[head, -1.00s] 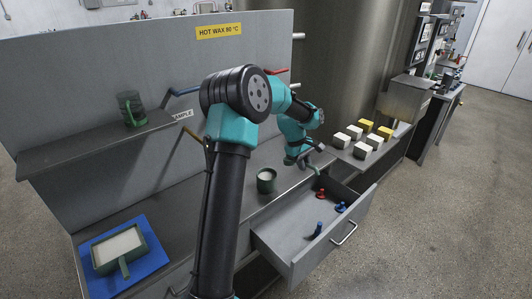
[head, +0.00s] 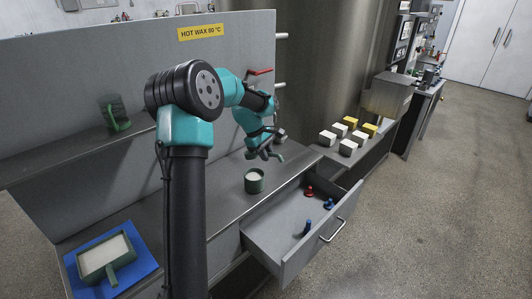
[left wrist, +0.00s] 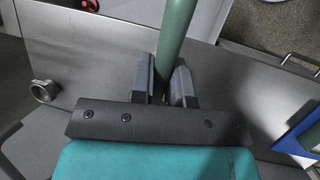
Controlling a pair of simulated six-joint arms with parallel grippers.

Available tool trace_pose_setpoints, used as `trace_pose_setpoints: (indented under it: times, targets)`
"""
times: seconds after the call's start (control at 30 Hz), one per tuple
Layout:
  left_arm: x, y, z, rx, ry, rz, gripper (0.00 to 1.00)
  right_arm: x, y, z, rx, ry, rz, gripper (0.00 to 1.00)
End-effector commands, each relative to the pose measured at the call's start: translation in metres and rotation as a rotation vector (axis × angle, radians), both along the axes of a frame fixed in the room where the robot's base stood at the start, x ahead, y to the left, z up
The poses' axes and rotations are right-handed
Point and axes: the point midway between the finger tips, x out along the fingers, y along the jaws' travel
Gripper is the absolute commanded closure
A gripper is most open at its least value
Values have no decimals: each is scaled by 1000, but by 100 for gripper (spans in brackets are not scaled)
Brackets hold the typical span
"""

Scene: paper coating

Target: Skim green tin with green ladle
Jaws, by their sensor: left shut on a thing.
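A small round green tin (head: 255,184) with white contents stands upright on the grey bench, left of the open drawer. My left gripper (head: 268,151) is above and behind it in the head view, apart from it. In the left wrist view the gripper (left wrist: 166,90) is shut on the green ladle (left wrist: 178,32), whose handle stands between the fingers. In the head view only a small green bit of the ladle (head: 277,156) shows; its bowl cannot be made out. My right gripper is in neither view.
A rectangular green pan (head: 105,258) with white contents lies on a blue mat (head: 143,263) at front left. A green-handled mug (head: 115,115) stands on the shelf. The open drawer (head: 275,230) holds red and blue pieces. White and yellow blocks sit at back right.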

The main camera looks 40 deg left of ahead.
Motion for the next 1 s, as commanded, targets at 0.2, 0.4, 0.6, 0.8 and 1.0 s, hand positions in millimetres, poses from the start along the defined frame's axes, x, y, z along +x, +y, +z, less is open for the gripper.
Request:
trace_pose_setpoints:
  times: [0.2,0.4,0.6,0.8,1.0]
  targets:
    - [0,0,-16,0,0,0,100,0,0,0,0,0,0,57]
    - [0,0,-32,-1,1,0,100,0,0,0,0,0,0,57]
    - [0,0,-45,-1,1,0,100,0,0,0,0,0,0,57]
    - [0,0,-51,0,0,0,100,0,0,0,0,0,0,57]
    - [0,0,-52,0,0,-1,100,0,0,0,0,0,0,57]
